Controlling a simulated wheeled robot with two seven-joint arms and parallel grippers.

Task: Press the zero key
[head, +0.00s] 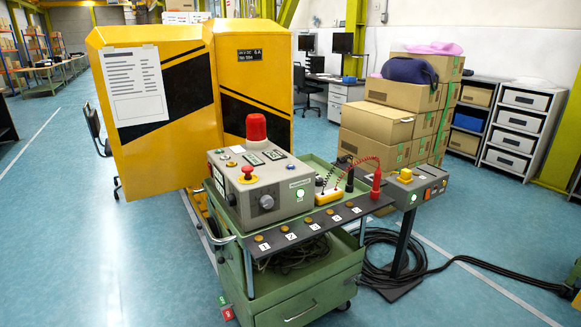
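No key marked zero can be made out. A grey control box (262,185) stands on a green cart (310,290), with a red dome lamp (256,129), a red mushroom button (247,173) on a yellow base, a dark knob (267,202) and small displays. A dark strip (300,226) along the cart's front edge carries several small amber buttons with white labels too small to read surely. A grey pedestal box (405,184) at the right has a yellow part on top and a lit green button (413,196). Neither of my grippers shows.
Yellow cabinets with black stripes (252,72) stand behind the cart. A small yellow device (328,196) with red and black leads lies on it. Black cables (450,265) run across the floor at right. Cardboard boxes (385,123) are stacked behind.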

